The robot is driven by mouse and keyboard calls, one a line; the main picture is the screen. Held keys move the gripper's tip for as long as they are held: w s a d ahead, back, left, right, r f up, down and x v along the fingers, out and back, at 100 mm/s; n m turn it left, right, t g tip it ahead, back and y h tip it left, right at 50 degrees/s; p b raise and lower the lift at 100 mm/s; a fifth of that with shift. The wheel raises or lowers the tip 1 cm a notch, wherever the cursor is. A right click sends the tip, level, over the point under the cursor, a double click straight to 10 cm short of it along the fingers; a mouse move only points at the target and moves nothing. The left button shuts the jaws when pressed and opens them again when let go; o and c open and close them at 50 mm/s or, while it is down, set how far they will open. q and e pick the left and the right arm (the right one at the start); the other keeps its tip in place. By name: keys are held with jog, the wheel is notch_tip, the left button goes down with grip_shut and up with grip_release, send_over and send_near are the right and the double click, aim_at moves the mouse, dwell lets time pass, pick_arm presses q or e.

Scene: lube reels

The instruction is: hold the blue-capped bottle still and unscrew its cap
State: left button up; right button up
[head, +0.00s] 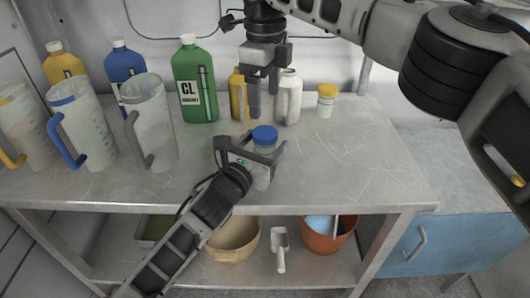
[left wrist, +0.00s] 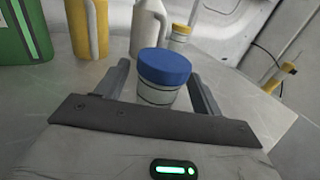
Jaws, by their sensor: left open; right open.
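The blue-capped bottle (head: 263,148) stands on the metal table, with its blue cap (head: 264,134) on top. In the left wrist view the blue cap (left wrist: 164,67) and the pale body (left wrist: 156,95) show between the fingers. My left gripper (head: 264,160) is open, with one finger on each side of the bottle; I cannot tell whether either finger touches it. My right gripper (head: 263,100) is open and empty, pointing down behind and above the bottle, in front of a yellow bottle. The lower part of the blue-capped bottle is partly hidden by my left gripper.
Measuring jugs (head: 152,125) stand at the left. The table's right side (head: 365,160) is clear.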

pick_arm(q)
jog(key=shift+w+d, duration=0.2)
jog(key=shift+w, duration=0.2)
jog(key=shift+c, duration=0.2)
